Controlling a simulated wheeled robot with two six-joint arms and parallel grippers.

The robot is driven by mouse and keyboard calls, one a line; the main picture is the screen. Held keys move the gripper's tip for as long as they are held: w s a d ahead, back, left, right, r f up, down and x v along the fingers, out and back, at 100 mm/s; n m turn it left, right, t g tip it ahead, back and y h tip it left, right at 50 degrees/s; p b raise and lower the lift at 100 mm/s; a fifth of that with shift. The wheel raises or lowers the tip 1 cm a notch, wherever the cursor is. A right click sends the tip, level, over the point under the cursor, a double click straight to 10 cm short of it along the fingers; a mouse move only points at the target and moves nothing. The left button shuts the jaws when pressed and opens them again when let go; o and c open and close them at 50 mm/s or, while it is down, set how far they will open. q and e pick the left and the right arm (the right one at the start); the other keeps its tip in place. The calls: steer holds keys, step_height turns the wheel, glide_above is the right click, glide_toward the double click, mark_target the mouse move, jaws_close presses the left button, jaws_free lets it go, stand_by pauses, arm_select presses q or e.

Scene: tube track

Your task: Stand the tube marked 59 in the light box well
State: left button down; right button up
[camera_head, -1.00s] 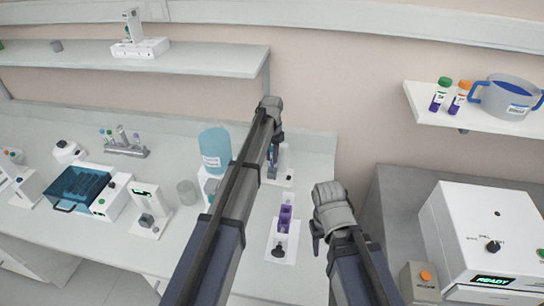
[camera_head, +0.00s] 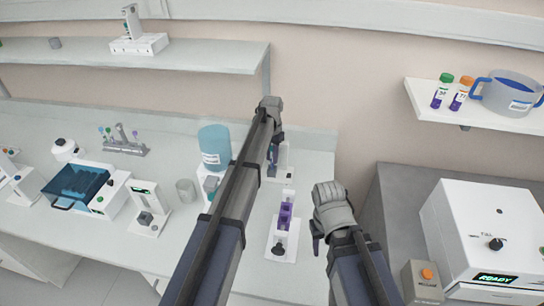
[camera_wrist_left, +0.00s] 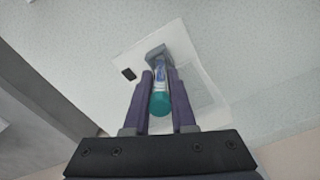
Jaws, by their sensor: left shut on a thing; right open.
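My left gripper (camera_head: 273,155) is shut on a tube with a teal cap (camera_wrist_left: 160,104). In the left wrist view the tube stands between the two purple-grey fingers, cap towards the camera. Its number cannot be read. Beyond it is a white-based device (camera_wrist_left: 190,78) with a grey block (camera_wrist_left: 156,53). The tube's lower end meets this block in the picture; I cannot tell whether it is inside it. In the head view this device (camera_head: 283,176) is partly hidden by my left arm. My right gripper (camera_head: 317,238) is open and empty, right of the bench.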

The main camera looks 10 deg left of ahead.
arm_select(q)
steer(key=shift+f+b, duration=0.25)
steer(key=shift+b, duration=0.05)
steer(key=shift+f+b, duration=0.35)
steer(key=c, duration=0.7)
jaws_free()
steer(key=shift+o, duration=0.2)
step_height(320, 180, up, 8)
steer(key=p, duration=0.8)
steer(key=shift+f, duration=0.1)
